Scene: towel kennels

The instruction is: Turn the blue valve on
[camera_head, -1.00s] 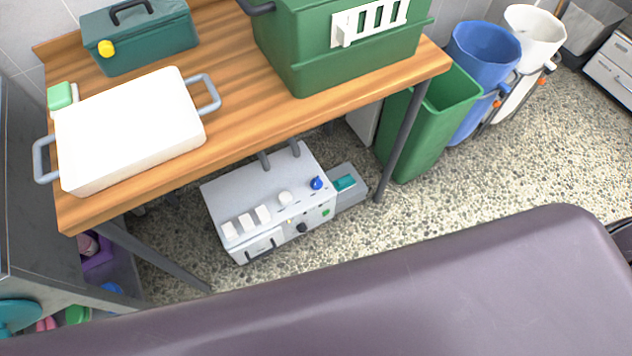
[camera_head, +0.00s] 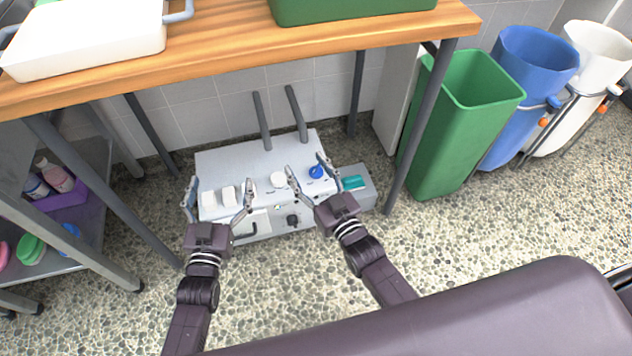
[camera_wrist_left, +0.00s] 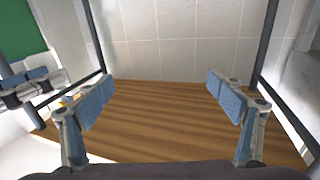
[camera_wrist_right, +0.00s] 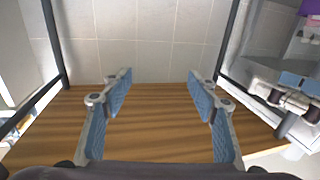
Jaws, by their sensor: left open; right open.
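The blue valve (camera_head: 316,172) is a small round knob on the top right of a light grey machine (camera_head: 245,160), which stands on the floor under the wooden table. In the head view my right gripper (camera_head: 308,170) is open, its fingers to either side of the valve with no clear contact. My left gripper (camera_head: 219,189) is open and empty over the machine's front left, by its white switches (camera_head: 228,194). In the left wrist view my left gripper (camera_wrist_left: 170,95) has nothing between its fingers. In the right wrist view my right gripper (camera_wrist_right: 160,92) also looks empty; the valve is not visible there.
The wooden table (camera_head: 230,55) spans above the machine, with dark metal legs (camera_head: 396,165) at its right. A green bin (camera_head: 450,130) and a blue bin (camera_head: 530,80) stand to the right. A grey shelf (camera_head: 75,235) is at the left.

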